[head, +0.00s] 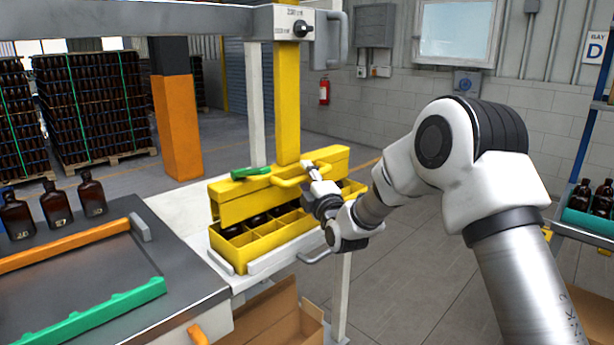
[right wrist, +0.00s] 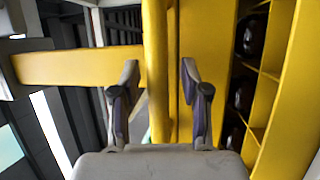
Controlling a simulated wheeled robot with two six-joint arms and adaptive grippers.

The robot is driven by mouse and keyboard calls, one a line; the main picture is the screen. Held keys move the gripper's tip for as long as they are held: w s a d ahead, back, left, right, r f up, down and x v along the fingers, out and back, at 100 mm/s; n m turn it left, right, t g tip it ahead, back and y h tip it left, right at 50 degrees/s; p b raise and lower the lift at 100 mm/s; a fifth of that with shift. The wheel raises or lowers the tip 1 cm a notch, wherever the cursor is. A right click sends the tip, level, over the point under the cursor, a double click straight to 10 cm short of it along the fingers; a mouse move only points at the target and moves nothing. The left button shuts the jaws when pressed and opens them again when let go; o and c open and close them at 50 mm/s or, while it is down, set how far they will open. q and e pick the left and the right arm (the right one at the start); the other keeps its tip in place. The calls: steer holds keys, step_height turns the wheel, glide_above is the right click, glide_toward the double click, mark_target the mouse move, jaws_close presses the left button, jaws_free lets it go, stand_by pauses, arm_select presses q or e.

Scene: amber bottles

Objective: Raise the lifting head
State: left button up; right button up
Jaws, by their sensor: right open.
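The yellow lifting head (head: 262,192) is a long beam under a yellow upright post (head: 287,100). It sits low, over the back part of a yellow divided crate (head: 240,255) with dark bottles in its compartments. A yellow handle bar (head: 290,182) sticks out from the front of the head. My right gripper (head: 311,172) is open at this handle. In the right wrist view the handle bar (right wrist: 157,75) runs upright between the two open fingers (right wrist: 159,85), with gaps visible on both sides; whether they touch it deeper in is unclear. My left gripper is out of view.
Three amber bottles (head: 57,205) stand on the grey bench (head: 95,285) at left. A grey overhead beam (head: 190,20) carries a switch box (head: 293,24).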

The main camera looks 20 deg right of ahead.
steer(key=shift+s+r, duration=0.1)
steer(key=shift+s, duration=0.1)
steer(key=shift+c, duration=0.3)
jaws_close()
steer(key=p, duration=0.7)
glide_toward(296, 92)
steer(key=w+r, duration=0.3)
steer(key=shift+w+d+r, duration=0.2)
steer(key=shift+d+r, duration=0.1)
steer(key=shift+r, duration=0.4)
steer(key=shift+c, duration=0.2)
jaws_free()
steer(key=shift+o, duration=0.5)
steer(key=shift+w+f, duration=0.15)
steer(key=shift+f, duration=0.1)
